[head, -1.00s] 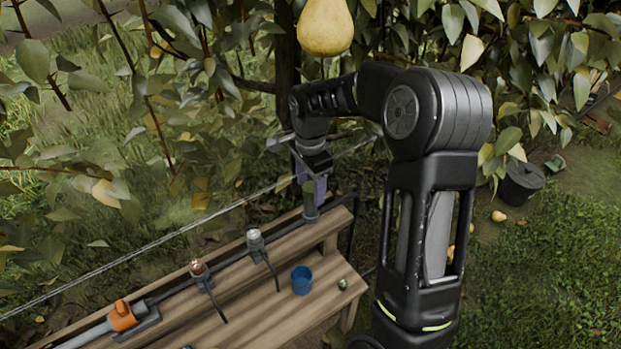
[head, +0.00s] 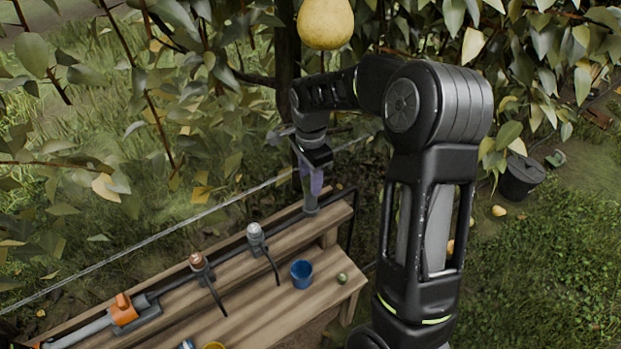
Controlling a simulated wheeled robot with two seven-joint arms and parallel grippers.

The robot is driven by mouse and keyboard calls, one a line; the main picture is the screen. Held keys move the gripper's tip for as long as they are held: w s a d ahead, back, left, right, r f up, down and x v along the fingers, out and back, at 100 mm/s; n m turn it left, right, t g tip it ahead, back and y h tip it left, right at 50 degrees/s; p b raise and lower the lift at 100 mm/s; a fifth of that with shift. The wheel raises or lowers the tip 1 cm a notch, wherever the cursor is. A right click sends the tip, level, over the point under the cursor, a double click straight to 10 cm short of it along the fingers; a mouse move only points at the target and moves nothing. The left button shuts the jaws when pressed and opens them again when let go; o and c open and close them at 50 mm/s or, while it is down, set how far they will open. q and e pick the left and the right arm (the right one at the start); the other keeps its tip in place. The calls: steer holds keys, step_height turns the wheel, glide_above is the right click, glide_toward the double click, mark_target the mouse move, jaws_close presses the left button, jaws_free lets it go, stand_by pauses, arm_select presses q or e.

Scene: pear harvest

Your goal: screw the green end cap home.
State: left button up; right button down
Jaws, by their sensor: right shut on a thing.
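A small green round piece (head: 343,278) lies on the wooden bench, right of a blue cup; it is too small to tell if it is the end cap. My right gripper (head: 312,184) points down over the bench's far right end. It is shut on a slim purple and grey piece (head: 311,203), which stands at the right end of the black pipe. The fingertips are small and partly blend with this piece, and no green shows there. My left gripper is not in view.
The bench (head: 268,305) carries the black pipe (head: 229,255), an orange fitting (head: 124,311), a copper-topped fitting (head: 197,262), a white-topped fitting (head: 256,234) and the blue cup (head: 302,274). A pear (head: 325,22) and leafy branches hang above. A dark bucket (head: 521,177) stands right.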

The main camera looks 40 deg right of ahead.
steer(key=m, duration=0.7)
steer(key=shift+r+p, duration=0.15)
steer(key=shift+p, duration=0.15)
steer(key=m+p, duration=0.2)
steer(key=m, duration=0.3)
steer(key=shift+r+m, duration=0.1)
steer(key=shift+m, duration=0.3)
steer(key=shift+f+m+p, duration=0.2)
steer(key=shift+m+p, duration=0.15)
steer(key=shift+m, duration=0.75)
steer(key=c, duration=0.8)
jaws_free()
steer(key=shift+c, duration=0.2)
